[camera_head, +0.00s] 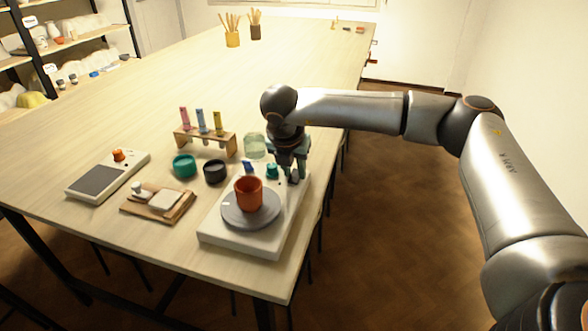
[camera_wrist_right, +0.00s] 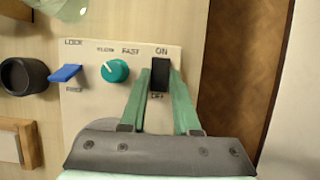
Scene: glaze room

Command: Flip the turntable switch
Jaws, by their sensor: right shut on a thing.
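The turntable unit (camera_head: 219,237) is a white box near the table's front right, with a grey wheel (camera_head: 262,219) bearing an orange-red cup (camera_head: 248,193). Its panel shows in the right wrist view, with a black switch (camera_wrist_right: 159,77) between the labels ON and OFF. My right gripper (camera_head: 291,174) reaches down over the back right of the unit. Its green fingers (camera_wrist_right: 160,78) are shut on the black switch, one on each side. Which way the switch is tipped I cannot tell. My left gripper is out of view.
Left of the switch are a teal speed knob (camera_wrist_right: 115,71) and a blue lock lever (camera_wrist_right: 66,73). The table's right edge is near.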

